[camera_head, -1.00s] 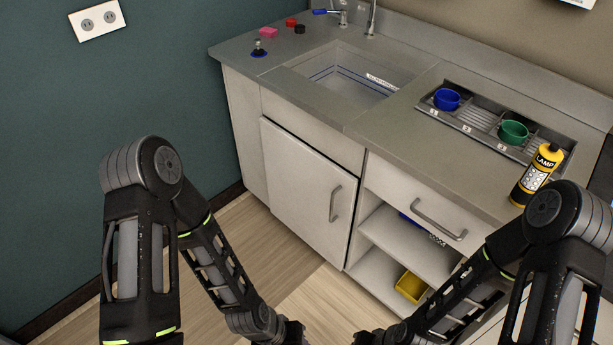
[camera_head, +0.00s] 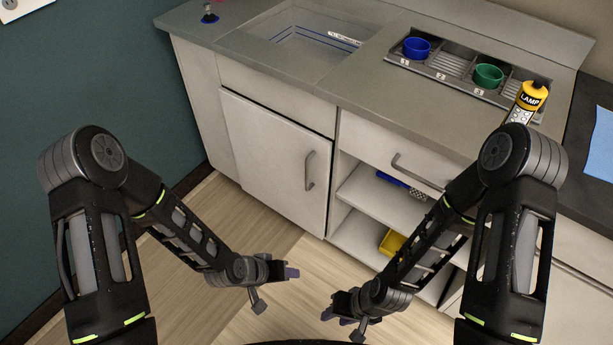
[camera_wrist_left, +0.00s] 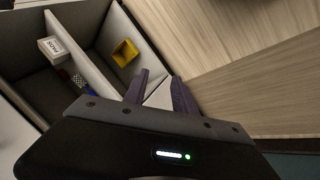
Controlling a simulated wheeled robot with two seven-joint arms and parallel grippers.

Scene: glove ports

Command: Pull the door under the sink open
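The white door (camera_head: 268,160) under the sink (camera_head: 305,40) appears shut, flush with the cabinet front. Its grey vertical bar handle (camera_head: 310,171) is near its right edge. My left gripper (camera_head: 291,272) is below and in front of the door, over the floor, apart from the handle. In the left wrist view its two dark fingers (camera_wrist_left: 161,84) stand apart with nothing between them. My right gripper (camera_head: 338,318) is lower and to the right, also over the floor; its finger gap is too small to make out.
Right of the door is a drawer (camera_head: 385,150) above open shelves holding a yellow bin (camera_head: 391,243). The wooden floor before the door is clear.

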